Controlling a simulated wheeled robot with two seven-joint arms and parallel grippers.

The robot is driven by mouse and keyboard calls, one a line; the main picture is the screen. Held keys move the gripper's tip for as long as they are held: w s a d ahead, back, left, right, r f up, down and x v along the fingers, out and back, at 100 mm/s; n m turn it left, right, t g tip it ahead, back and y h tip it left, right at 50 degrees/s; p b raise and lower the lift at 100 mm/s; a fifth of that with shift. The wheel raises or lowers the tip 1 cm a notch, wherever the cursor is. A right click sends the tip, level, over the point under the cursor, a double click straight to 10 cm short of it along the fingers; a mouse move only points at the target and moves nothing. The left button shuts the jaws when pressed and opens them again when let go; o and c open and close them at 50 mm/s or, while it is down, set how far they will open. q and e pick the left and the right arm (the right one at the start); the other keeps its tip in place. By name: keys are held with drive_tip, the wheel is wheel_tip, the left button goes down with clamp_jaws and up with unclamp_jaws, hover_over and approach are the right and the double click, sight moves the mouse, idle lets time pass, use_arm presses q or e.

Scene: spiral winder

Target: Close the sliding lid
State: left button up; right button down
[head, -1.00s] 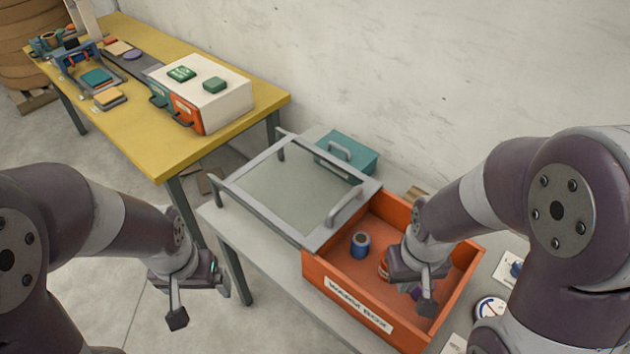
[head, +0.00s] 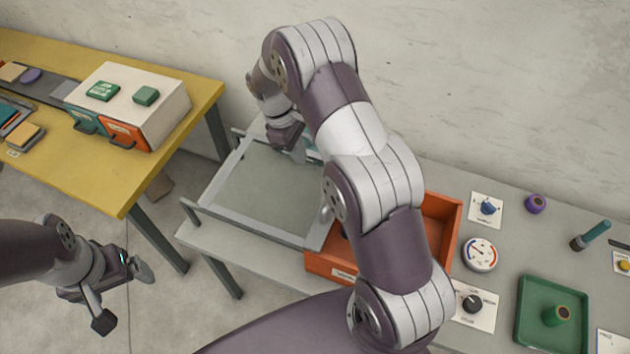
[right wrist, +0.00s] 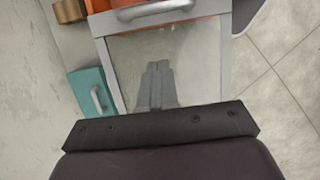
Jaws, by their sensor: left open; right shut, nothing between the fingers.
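The sliding lid (head: 265,190) is a glass panel in a grey frame, lying to the left of the orange box (head: 440,212). The part of the box in view is uncovered; my right arm hides much of it. The lid's grey handle (right wrist: 155,10) shows at the top of the right wrist view and is mostly hidden in the head view. My right gripper (head: 297,150) is shut and empty, over the lid's back part; its fingers (right wrist: 157,68) point down over the glass. My left gripper (head: 122,298) is open and empty, over the floor left of the bench.
A teal box (right wrist: 88,92) with a handle stands behind the lid. A yellow table (head: 195,125) with a white drawer unit (head: 150,105) is at left. Right of the orange box are a gauge (head: 479,254), knob panels (head: 487,208) and a green tray (head: 530,325).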

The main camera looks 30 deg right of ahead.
drive_tip(key=b+x, duration=0.4)
drive_tip(key=x, duration=0.1)
drive_tip(key=w+b+x, duration=0.1)
drive_tip(key=b+x, duration=0.1)
drive_tip(key=x, duration=0.1)
drive_tip(key=shift+a+f, duration=0.3)
drive_tip(key=shift+f, duration=0.15)
drive_tip(key=s+d, duration=0.2)
drive_tip(key=s, duration=0.1)
drive_tip(key=shift+d+r+p, duration=0.1)
drive_tip(key=shift+d+p, duration=0.15)
drive_tip(key=shift+p, duration=0.15)
drive_tip(key=shift+s+d, duration=0.25)
drive_tip(key=shift+s, duration=0.2)
drive_tip(key=shift+f, duration=0.3)
use_arm(q)
wheel_tip(320, 180, down, 7)
drive_tip(key=shift+w+a, duration=0.15)
drive_tip(key=shift+w, duration=0.1)
